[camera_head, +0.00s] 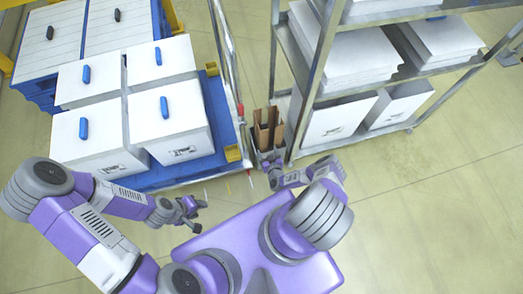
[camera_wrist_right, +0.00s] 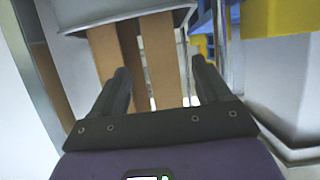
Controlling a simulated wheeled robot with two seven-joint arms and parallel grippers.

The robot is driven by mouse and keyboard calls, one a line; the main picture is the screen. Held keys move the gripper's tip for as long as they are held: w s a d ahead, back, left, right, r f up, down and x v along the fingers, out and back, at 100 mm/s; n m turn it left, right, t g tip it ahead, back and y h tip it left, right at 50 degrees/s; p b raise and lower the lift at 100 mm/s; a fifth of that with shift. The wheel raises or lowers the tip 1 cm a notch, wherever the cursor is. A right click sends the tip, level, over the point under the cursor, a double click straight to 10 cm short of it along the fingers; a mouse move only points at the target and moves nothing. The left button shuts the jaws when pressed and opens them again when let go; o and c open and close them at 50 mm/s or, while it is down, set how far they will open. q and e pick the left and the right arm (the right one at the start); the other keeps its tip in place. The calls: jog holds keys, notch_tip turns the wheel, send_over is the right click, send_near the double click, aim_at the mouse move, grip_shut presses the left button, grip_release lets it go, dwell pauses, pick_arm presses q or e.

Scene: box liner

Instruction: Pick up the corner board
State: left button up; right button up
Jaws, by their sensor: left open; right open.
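Brown corner boards (camera_head: 264,130) stand upright in a narrow grey holder (camera_head: 282,150) between the boxes and the shelf. In the right wrist view one brown corner board (camera_wrist_right: 160,55) shows between the fingers, with another (camera_wrist_right: 103,55) beside it to the left and a further brown strip at the left edge. My right gripper (camera_head: 270,161) is at the near side of the holder, and in the wrist view (camera_wrist_right: 160,72) its fingers are apart with nothing clamped. My left gripper (camera_head: 190,213) is open and empty, left of my base.
White boxes with blue handles (camera_head: 175,112) stand on a blue pallet (camera_head: 217,125) to the left. A metal shelf (camera_head: 318,75) with white panels and boxes stands close on the right. Floor at the lower right (camera_head: 440,200) is clear.

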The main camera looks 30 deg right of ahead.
aim_at(264, 145)
jog(key=b+x, duration=0.1)
jog(key=x, duration=0.1)
jog(key=b+x, duration=0.2)
jog(key=x, duration=0.1)
jog(key=shift+w+f, duration=0.1)
jog(key=shift+f, duration=0.3)
jog(key=shift+w+d+f, duration=0.1)
jog(key=shift+w+f, duration=0.05)
jog(key=shift+w, duration=0.35)
jog(key=c, duration=1.4)
